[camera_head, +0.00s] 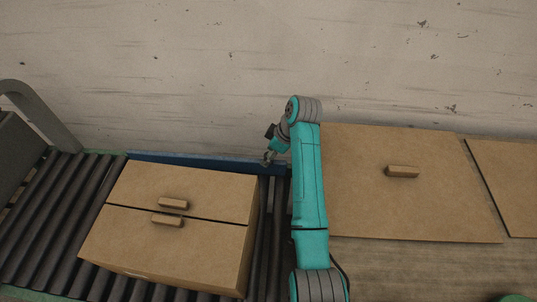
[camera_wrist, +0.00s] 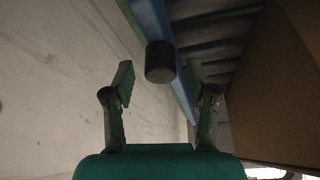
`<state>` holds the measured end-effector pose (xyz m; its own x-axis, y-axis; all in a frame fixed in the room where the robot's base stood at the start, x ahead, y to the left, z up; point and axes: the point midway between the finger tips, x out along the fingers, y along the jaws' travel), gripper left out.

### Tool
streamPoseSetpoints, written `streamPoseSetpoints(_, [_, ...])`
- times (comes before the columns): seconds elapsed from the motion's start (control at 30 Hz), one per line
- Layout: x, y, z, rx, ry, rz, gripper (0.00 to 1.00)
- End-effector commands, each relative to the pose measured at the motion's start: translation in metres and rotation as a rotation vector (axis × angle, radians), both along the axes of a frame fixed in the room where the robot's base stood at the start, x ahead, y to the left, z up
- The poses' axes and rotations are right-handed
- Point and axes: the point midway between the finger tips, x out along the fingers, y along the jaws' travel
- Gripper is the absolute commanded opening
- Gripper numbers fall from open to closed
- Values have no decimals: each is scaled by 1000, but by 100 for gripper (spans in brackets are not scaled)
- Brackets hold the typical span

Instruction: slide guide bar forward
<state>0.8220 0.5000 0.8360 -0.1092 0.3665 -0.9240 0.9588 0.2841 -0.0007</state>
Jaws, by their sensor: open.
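The blue guide bar (camera_head: 205,161) runs along the back edge of the roller conveyor, behind a cardboard box. In the wrist view the guide bar (camera_wrist: 153,22) runs down from the top centre towards the right finger. A dark round-ended knob (camera_wrist: 160,62) stands out in front of it. My gripper (camera_head: 267,160) is at the right end of the bar, and its fingertips are small there. In the wrist view my gripper (camera_wrist: 159,82) is open, with one finger on each side of the knob. I see no contact with the knob, and its depth between the fingers is unclear.
The cardboard box (camera_head: 175,248) with two small handles sits on the dark rollers (camera_head: 35,205). A flat brown panel (camera_head: 400,210) with a handle lies right of my arm. A plain wall (camera_head: 180,70) stands close behind the bar. A grey curved rail (camera_head: 45,120) is at left.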

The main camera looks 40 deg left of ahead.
Motion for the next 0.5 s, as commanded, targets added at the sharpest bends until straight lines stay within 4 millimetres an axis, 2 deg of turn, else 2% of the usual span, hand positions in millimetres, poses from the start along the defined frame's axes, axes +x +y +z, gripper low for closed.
streamPoseSetpoints(0.17, [-1, 4, -9, 0, 1, 1, 57])
streamPoseSetpoints(0.43, [-2, 4, -10, 0, 0, 1, 57])
streamPoseSetpoints(0.47, [-2, 4, -10, 0, 0, 1, 52])
streamPoseSetpoints(0.5, [-2, 4, -10, 0, 0, 1, 42])
